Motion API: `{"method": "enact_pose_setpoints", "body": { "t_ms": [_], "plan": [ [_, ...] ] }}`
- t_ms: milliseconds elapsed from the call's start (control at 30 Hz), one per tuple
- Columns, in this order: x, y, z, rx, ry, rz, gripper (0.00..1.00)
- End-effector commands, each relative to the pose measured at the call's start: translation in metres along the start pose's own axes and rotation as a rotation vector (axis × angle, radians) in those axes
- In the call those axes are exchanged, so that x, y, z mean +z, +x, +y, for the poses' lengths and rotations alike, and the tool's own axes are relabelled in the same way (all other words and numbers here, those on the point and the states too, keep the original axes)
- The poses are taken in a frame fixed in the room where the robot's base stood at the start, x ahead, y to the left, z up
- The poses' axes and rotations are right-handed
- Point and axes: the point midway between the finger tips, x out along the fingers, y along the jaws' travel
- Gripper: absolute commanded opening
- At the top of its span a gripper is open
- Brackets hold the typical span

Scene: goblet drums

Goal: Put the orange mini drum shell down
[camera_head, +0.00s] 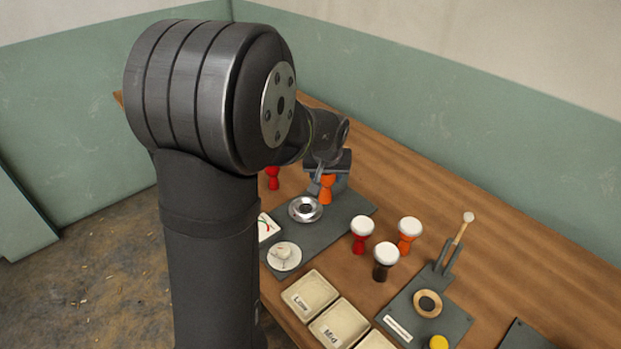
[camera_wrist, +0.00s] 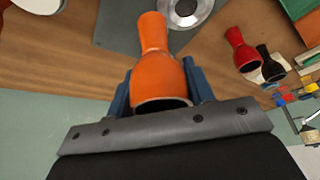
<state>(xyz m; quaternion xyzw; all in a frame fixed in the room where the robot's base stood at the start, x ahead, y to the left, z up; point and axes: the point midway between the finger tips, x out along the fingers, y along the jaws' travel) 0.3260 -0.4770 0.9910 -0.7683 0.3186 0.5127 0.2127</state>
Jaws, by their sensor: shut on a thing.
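The orange mini drum shell (camera_wrist: 158,65) is a goblet shape without a white head. My gripper (camera_wrist: 158,88) is shut on it, with a blue finger on either side of its wider bowl. The bowl's open end faces my gripper's body, and the narrow end points away from it. In the head view the shell (camera_head: 326,190) hangs below my gripper (camera_head: 327,180), by the far end of a dark grey mat (camera_head: 340,218). I cannot tell whether it touches the surface below.
A round metal piece (camera_head: 305,209) sits on the mat. A red shell (camera_head: 272,178) stands left of my gripper; a black shell (camera_wrist: 270,66) is beside it in the wrist view. White-headed drums (camera_head: 361,235) and labelled trays (camera_head: 310,295) stand nearer.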

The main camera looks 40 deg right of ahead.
Motion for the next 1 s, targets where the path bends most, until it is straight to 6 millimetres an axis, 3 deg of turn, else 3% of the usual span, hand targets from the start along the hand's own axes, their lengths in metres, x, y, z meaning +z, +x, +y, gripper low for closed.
{"method": "enact_pose_setpoints", "body": {
  "t_ms": [233, 467, 567, 633, 900, 1000],
  "plan": [
    [0.012, -0.029, 0.032, 0.001, 0.002, 0.0, 0.22],
    [0.013, -0.035, 0.033, -0.007, -0.015, -0.002, 0.22],
    [0.007, -0.03, 0.015, -0.033, -0.078, -0.006, 0.22],
    [0.001, -0.025, -0.008, -0.063, -0.154, -0.009, 0.22],
    [-0.017, -0.005, -0.119, -0.215, -0.521, -0.012, 0.22],
    [-0.018, -0.002, -0.151, -0.257, -0.622, -0.006, 0.22]
  ]
}}
